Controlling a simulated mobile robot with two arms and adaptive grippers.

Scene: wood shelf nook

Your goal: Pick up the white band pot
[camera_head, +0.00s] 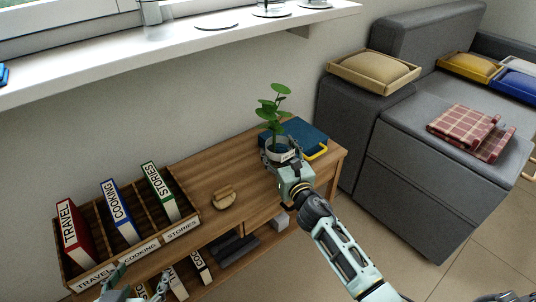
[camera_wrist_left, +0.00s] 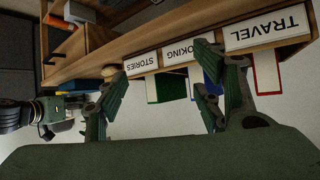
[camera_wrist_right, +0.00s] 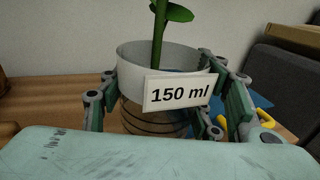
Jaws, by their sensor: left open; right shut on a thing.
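The white band pot (camera_head: 279,154) holds a green-leaved plant and stands upright at the right part of the wooden shelf top. In the right wrist view the pot (camera_wrist_right: 135,68) has a white upper band, a striped brownish lower part and a "150 ml" label (camera_wrist_right: 178,93). My right gripper (camera_head: 284,162) is shut on the pot, its fingers on both sides of it. Whether the pot's base touches the wood is hidden. My left gripper (camera_wrist_left: 160,88) is open and empty near the front of the book rack, low at the left in the head view.
A wooden rack (camera_head: 190,215) with TRAVEL, COOKING and STORIES books stands at the left. A small wooden object (camera_head: 222,197) lies mid-shelf. A blue item (camera_head: 305,138) and a yellow handle (camera_head: 317,152) are close beside the pot. A white sill (camera_head: 200,45) hangs above.

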